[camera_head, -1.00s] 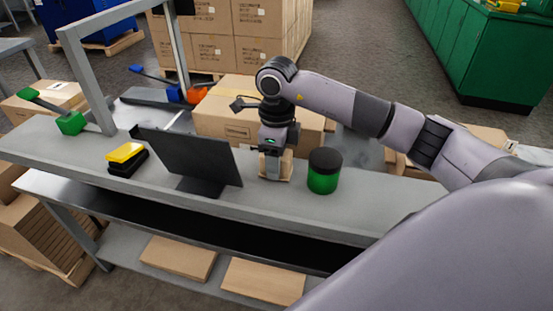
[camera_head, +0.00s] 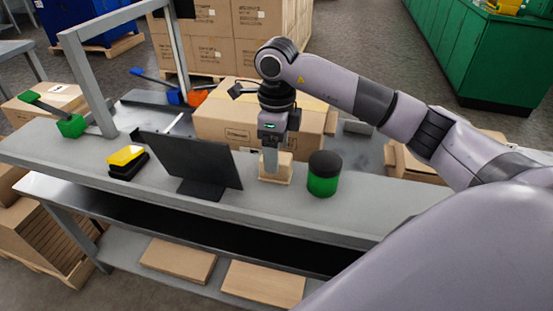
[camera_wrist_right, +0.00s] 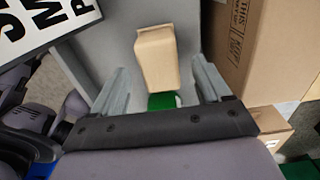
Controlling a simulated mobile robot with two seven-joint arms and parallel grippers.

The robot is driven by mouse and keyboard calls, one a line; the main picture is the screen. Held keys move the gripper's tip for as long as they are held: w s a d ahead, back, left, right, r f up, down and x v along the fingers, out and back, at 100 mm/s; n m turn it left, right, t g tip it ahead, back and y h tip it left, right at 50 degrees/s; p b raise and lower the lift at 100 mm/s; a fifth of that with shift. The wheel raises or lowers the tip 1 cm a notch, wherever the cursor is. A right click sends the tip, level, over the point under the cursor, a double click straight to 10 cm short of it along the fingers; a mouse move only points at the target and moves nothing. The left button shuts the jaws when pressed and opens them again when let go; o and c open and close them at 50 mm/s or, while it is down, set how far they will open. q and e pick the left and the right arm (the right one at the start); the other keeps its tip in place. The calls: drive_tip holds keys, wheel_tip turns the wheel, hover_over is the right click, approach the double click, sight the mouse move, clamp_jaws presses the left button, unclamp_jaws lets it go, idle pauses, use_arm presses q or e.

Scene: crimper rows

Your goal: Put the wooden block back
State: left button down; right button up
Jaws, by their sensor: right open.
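The wooden block (camera_head: 281,165) is pale and stands on the grey worktop, between a black screen and a green jar with a black lid. Its lower edge looks wider in the head view. My right gripper (camera_head: 271,160) is just above and partly in front of it. In the right wrist view the wooden block (camera_wrist_right: 157,57) lies ahead of the right gripper (camera_wrist_right: 163,85), whose two fingers are spread apart with nothing held between them. A small green patch shows at the block's near end; I cannot tell what it is. My left gripper is not in view.
The green jar (camera_head: 323,178) stands close to the right of the block. The black screen (camera_head: 190,160) stands to the left, with a yellow-and-black item (camera_head: 126,158) beyond it. A large cardboard box (camera_head: 225,122) is behind. The worktop right of the jar is clear.

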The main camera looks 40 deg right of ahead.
wheel_tip(320, 180, up, 8)
drive_tip(key=shift+s, duration=0.1)
idle(0.7)
